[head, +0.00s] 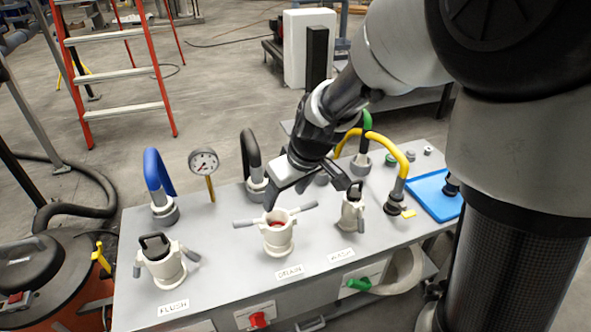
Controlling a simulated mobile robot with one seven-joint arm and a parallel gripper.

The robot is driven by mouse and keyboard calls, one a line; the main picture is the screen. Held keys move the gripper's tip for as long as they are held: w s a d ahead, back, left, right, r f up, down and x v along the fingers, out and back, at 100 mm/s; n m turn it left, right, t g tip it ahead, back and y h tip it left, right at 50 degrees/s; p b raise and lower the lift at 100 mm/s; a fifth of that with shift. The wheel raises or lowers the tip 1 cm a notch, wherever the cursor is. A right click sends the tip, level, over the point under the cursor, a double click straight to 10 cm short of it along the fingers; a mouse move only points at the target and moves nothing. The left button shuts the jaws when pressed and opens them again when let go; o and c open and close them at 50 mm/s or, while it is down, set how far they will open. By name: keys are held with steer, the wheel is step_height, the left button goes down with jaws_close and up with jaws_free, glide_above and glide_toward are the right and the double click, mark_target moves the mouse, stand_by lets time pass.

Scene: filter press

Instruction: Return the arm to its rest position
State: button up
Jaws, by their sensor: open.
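My arm reaches in from the upper right, over the grey bench (222,277). My gripper (309,190) is open, its two dark fingers spread apart, and nothing shows between them. It points down over the bench, just behind the open white coupling (278,236) at the DRAIN label. That coupling has red inside and its two side levers stand out. The left fingertip is close to the coupling's upper rim in the picture; I cannot tell whether they touch. The right finger overlaps the area by the WASH coupling (352,212).
The FLUSH coupling (162,262) with a black cap stands at left. Behind are blue (155,172), black (250,155) and yellow (392,150) hose ends and a gauge (204,162). A blue tray (432,197) lies right. An orange ladder (118,75) stands beyond.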

steer(key=p+v, duration=0.1)
steer(key=v, duration=0.8)
steer(key=s+d+r+m+t+h, duration=0.1)
steer(key=s+d+r+m, duration=0.15)
steer(key=s, duration=0.35)
steer(key=s+d+r+m+h+p, duration=0.1)
steer(key=s+d+r+m, duration=0.15)
steer(key=s+d, duration=0.2)
steer(key=s+d+r+m+t+h, duration=0.1)
steer(key=s+d+r+m, duration=0.1)
steer(key=s+d+r, duration=0.3)
step_height(320, 180, up, 12)
steer(key=s+a+p, duration=0.1)
steer(key=a+p, duration=0.1)
steer(key=p, duration=1.1)
steer(key=shift+f, duration=0.2)
